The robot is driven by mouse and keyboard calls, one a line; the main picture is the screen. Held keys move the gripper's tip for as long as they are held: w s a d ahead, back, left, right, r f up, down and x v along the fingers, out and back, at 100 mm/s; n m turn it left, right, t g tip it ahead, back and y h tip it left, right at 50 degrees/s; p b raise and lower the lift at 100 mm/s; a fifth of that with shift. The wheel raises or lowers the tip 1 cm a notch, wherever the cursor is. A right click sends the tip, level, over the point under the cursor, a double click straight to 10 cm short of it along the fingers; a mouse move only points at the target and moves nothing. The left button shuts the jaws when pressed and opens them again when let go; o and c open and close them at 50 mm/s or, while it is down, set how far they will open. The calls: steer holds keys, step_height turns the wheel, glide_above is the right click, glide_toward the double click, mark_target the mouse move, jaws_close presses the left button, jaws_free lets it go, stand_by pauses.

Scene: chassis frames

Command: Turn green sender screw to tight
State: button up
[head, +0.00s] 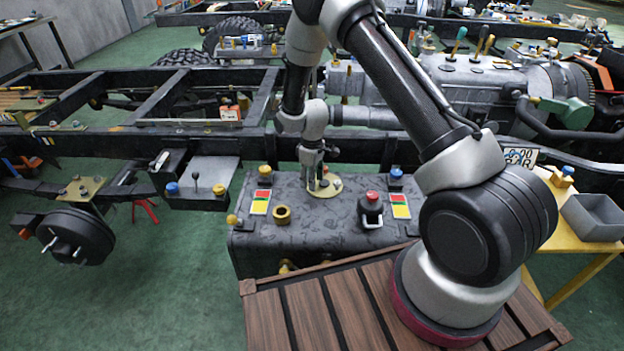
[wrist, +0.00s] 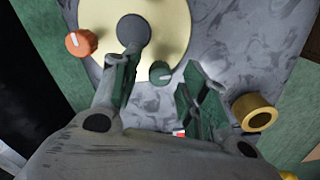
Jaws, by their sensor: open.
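The green sender screw (wrist: 160,72) is a small round green knob with a pale mark, seen in the wrist view at the edge of the round cream sender plate (wrist: 178,20). My gripper (wrist: 163,78) is open, with a finger on either side of the screw in the picture. Gaps show between the screw and both fingers; I cannot tell the height. An orange screw (wrist: 81,42) with a white mark and a grey central post (wrist: 133,30) are on the plate's side too. In the head view my gripper (head: 313,182) points down over the plate (head: 327,192), and the green screw cannot be made out.
The plate sits on a dark grey tank (head: 335,226). A brass ring (wrist: 253,112) stands right of my fingers in the wrist view. A red-topped fitting (head: 372,208) and coloured label strips (head: 259,202) are nearby on the tank. A chassis rail (head: 235,144) runs behind it.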

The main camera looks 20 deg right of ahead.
steer(key=shift+f, duration=0.2)
jaws_close()
steer(key=shift+m, duration=0.4)
jaws_free()
